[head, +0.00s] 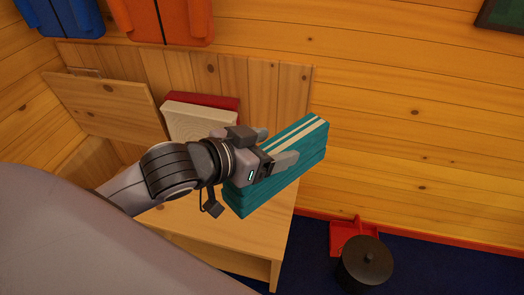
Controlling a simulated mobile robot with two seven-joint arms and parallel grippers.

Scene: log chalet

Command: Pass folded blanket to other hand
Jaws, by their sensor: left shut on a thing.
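The folded blanket (299,150) is teal with pale stripes along its top and lies in several flat layers. My left gripper (279,147) comes in from the left and is shut on the blanket, with one finger across its near side. The blanket is held above the right end of a wooden bench and slants up to the right. The arm and gripper hide part of its left side. My right gripper is not in view.
The wooden bench (243,235) stands below, with a cream folded item (195,118) and a red one (228,102) behind the arm. Blue and orange garments (165,18) hang above. A black lidded pot (366,262) and a red dustpan (345,229) are on the blue floor at right.

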